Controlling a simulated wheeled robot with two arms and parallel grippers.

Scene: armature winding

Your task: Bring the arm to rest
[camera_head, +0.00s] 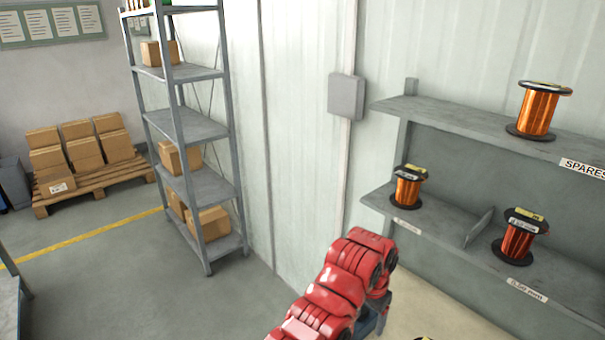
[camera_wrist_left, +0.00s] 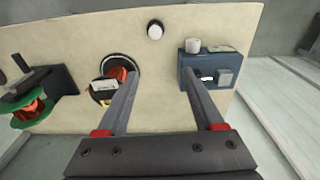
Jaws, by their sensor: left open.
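In the head view my red left arm reaches up from the bottom centre. Its fingers cannot be made out there. In the left wrist view my left gripper (camera_wrist_left: 158,85) is open, its two fingers apart with nothing held between them. Beyond the fingers is a cream panel (camera_wrist_left: 85,45). A copper-wound spool with a pale label (camera_wrist_left: 103,86) sits at a dark ring on the panel, near the left fingertip. A blue-grey box (camera_wrist_left: 213,68) with a knob is near the right fingertip. Whether the fingers touch either is unclear. My right gripper is not in view.
Copper spools stand on wall shelves at right: one above (camera_head: 538,110), two below (camera_head: 407,187) (camera_head: 519,237). A metal rack (camera_head: 190,125) and a pallet (camera_head: 90,187) with boxes are at left. A green-flanged spool (camera_wrist_left: 33,108) is on a black bracket. Floor between is clear.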

